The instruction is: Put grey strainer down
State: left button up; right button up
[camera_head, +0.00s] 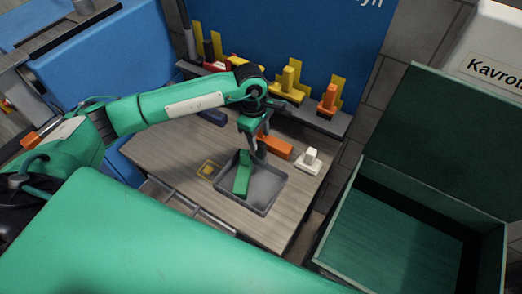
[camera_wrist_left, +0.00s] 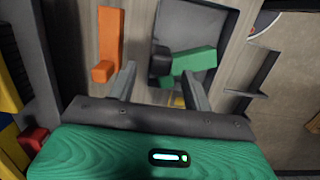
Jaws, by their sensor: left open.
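My left gripper (camera_head: 256,154) is open above the far edge of a grey tray (camera_head: 267,187) on the wooden table. In the left wrist view the two fingers of the left gripper (camera_wrist_left: 161,76) stand apart. A small dark grey piece (camera_wrist_left: 160,60) lies between and beyond them, by the end of a green block (camera_wrist_left: 196,61). I cannot tell whether this dark piece is the grey strainer, or whether it touches a finger. The green block (camera_head: 242,174) lies in the tray's left part. My right gripper is not in view.
An orange block (camera_head: 276,146) lies behind the tray, and a white piece (camera_head: 310,160) stands to its right. A small yellow piece (camera_head: 208,170) is left of the tray. Yellow and orange holders line the back shelf (camera_head: 320,119). An open green box (camera_head: 400,235) stands at right.

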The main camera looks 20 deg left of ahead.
pick_arm(q)
jog(key=r, duration=0.1)
jog(key=r+b, duration=0.1)
jog(key=r, duration=0.1)
jog(key=shift+a+r, duration=0.25)
jog(key=shift+r, duration=0.65)
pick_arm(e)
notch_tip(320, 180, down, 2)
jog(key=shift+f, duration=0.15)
pick_arm(q)
jog(key=shift+f, duration=0.1)
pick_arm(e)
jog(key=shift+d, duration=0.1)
